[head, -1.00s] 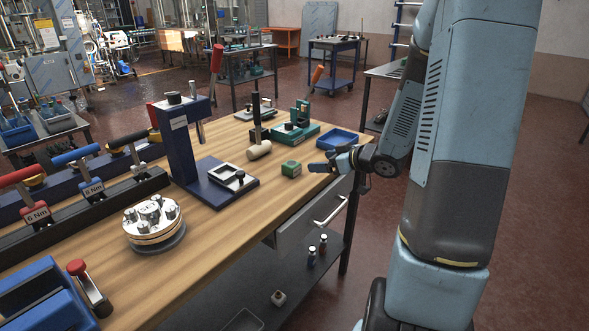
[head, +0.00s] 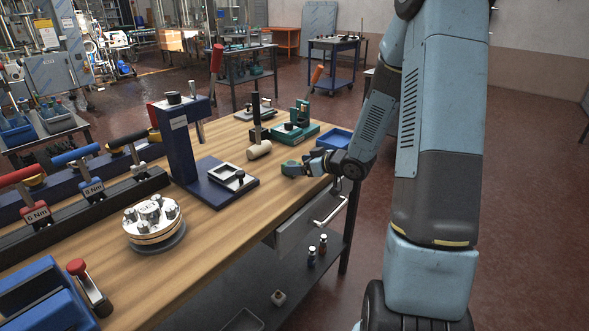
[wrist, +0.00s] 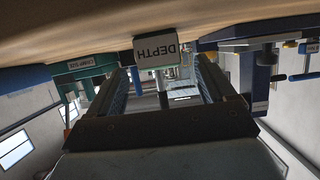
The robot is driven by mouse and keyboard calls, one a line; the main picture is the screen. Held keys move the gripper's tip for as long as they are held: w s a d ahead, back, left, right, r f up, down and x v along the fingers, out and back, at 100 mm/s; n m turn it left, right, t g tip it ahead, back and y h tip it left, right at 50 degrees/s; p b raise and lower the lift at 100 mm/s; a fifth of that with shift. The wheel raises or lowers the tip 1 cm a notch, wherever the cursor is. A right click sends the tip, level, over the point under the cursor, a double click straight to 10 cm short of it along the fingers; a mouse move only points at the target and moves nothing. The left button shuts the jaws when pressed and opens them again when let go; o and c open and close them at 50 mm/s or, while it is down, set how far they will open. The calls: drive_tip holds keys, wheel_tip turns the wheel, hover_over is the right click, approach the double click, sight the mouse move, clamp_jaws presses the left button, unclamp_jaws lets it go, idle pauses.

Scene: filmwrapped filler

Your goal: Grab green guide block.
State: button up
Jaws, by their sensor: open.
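The green guide block (head: 290,163) is on the wooden bench near its right edge in the head view, partly covered by my gripper. My gripper (head: 293,170) is low over the bench from the right, with its fingers at the block. In the wrist view, which is upside down, my open gripper (wrist: 163,82) shows a finger on each side. A small block face marked DEPTH (wrist: 156,50) stands between and beyond the fingertips; its green colour does not show clearly there. I cannot tell whether a finger touches the block.
A blue press stand (head: 180,145) and its dark base stand left of the block.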

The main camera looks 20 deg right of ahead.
sight(291, 163)
drive_tip(key=x, duration=0.4)
drive_tip(key=shift+w+a+f, duration=0.15)
drive_tip(key=shift+w, duration=0.05)
drive_tip(key=c, duration=1.2)
